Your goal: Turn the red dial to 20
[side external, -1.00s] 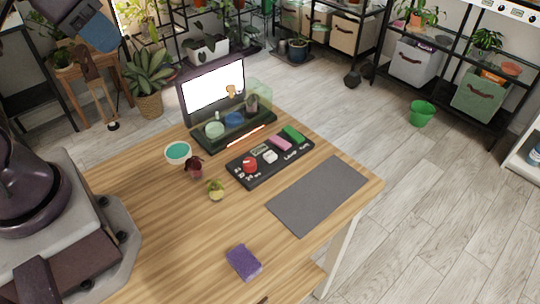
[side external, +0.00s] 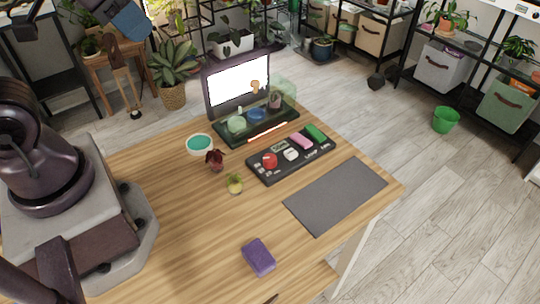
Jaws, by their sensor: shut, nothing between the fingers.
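The red dial (side external: 269,160) stands at the left end of a black control panel (side external: 262,178) on the wooden table. Small white marks surround the dial, but they are too small to read, and I cannot tell which way the dial points. A small display (side external: 279,146) sits behind it on the panel. To its right are a white knob (side external: 291,155), a pink piece (side external: 301,141) and a green piece (side external: 316,132). Parts of my arm show at the left and upper left. My gripper's fingers are not visible, and nothing of mine touches the dial.
A terrarium (side external: 245,131) with a bright screen (side external: 238,84) stands behind the panel. A teal-topped bowl (side external: 199,144), a dark red plant (side external: 215,159) and a small potted plant (side external: 234,184) are to the left. A grey mat (side external: 335,195) and purple sponge (side external: 258,257) lie nearer the front.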

